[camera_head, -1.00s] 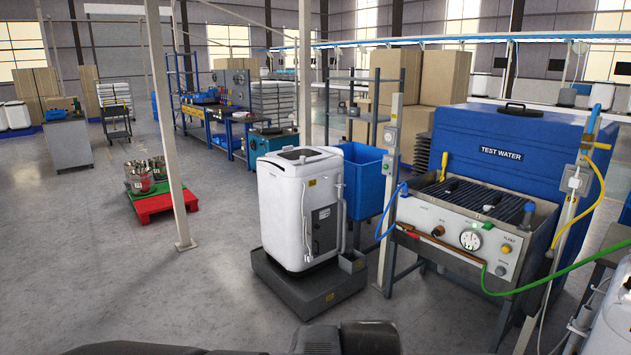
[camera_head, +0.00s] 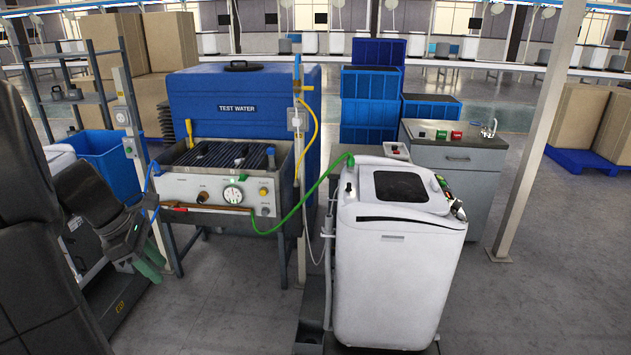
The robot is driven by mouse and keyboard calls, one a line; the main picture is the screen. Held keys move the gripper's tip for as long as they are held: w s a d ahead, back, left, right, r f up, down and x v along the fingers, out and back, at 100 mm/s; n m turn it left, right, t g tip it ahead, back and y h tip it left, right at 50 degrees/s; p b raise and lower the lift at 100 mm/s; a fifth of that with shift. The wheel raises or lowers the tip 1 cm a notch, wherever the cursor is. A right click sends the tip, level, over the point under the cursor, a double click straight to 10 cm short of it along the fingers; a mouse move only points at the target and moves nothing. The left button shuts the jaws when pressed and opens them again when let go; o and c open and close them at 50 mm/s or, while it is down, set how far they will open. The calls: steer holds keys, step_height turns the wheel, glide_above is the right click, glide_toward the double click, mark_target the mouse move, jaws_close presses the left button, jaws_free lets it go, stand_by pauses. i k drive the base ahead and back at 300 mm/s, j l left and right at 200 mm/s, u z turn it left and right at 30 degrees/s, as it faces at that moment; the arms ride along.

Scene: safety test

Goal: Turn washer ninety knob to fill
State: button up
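A white top-loading washer (camera_head: 398,255) stands at the centre right, its dark lid window (camera_head: 402,187) facing up. A green hose (camera_head: 310,190) runs to its back left corner. Small green and dark controls (camera_head: 446,190) sit on its right top edge; I cannot make out a knob or its setting. No "ninety" label is readable. A second white washer (camera_head: 60,157) is mostly hidden behind my arm at the left. My gripper (camera_head: 150,266) has greenish fingers and hangs at the left, apart from the centre-right washer. Whether its fingers are open is unclear.
A test bench (camera_head: 215,190) with a gauge and knobs stands between my gripper and the centre-right washer, below a blue TEST WATER tank (camera_head: 240,120). A grey sink cabinet (camera_head: 450,165) and a white post (camera_head: 540,130) stand behind. Floor at the right is clear.

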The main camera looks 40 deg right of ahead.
mark_target(456, 204)
steer(key=l+z, duration=0.15)
steer(key=l, duration=0.45)
steer(key=l+z, duration=0.1)
steer(key=l, duration=0.5)
steer(key=l+z, duration=0.15)
steer(key=l, duration=0.45)
steer(key=l+z, duration=0.15)
steer(key=l, duration=0.45)
steer(key=i+l+z, duration=0.15)
steer(key=l, duration=0.4)
steer(key=i+l+z, duration=0.1)
steer(key=l, duration=0.5)
